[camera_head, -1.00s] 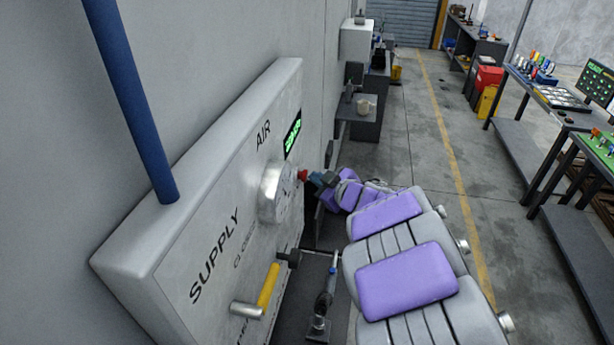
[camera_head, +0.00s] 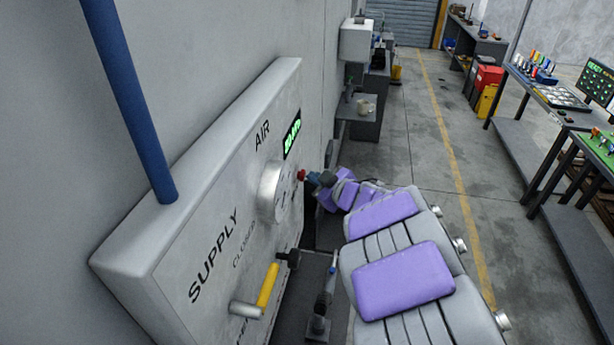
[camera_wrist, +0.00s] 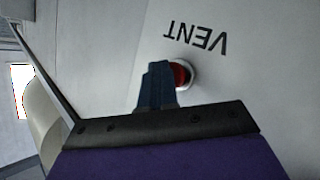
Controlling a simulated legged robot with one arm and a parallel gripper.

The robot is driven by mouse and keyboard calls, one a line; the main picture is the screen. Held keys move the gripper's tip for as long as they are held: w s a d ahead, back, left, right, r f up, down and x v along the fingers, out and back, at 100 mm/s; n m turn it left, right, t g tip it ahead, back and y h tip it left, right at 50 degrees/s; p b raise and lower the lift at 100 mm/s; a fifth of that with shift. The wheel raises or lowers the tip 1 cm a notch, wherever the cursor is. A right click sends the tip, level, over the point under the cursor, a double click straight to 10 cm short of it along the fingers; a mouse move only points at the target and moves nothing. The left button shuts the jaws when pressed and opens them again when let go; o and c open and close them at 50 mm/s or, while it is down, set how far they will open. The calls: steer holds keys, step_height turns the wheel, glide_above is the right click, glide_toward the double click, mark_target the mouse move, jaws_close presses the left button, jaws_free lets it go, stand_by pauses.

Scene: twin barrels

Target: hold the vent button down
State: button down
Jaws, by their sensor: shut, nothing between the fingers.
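The red vent button (camera_wrist: 182,74) sits in a pale ring below the upside-down word VENT in the wrist view. My gripper (camera_wrist: 158,78) is shut and empty, its dark fingertips at the button and covering its left part. In the head view my gripper (camera_head: 318,179) reaches the panel's right edge, with the red button (camera_head: 302,175) at its tip. The fingertips appear to touch the button; how far it is pressed in cannot be told.
The grey air panel (camera_head: 215,190) carries a round gauge (camera_head: 270,192), a green display (camera_head: 292,138) and a yellow-handled supply valve (camera_head: 268,286). A blue pipe (camera_head: 132,100) rises from its top. Benches (camera_head: 545,110) stand at the right, with open floor between.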

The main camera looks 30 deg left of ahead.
steer(key=shift+w+d+p, duration=0.2)
steer(key=shift+d+p, duration=0.25)
steer(key=shift+d, duration=0.4)
steer(key=d+p, duration=0.1)
steer(key=d, duration=0.1)
steer(key=w+d+p, duration=0.1)
steer(key=d, duration=0.2)
steer(key=shift+w, duration=0.1)
stand_by(0.7)
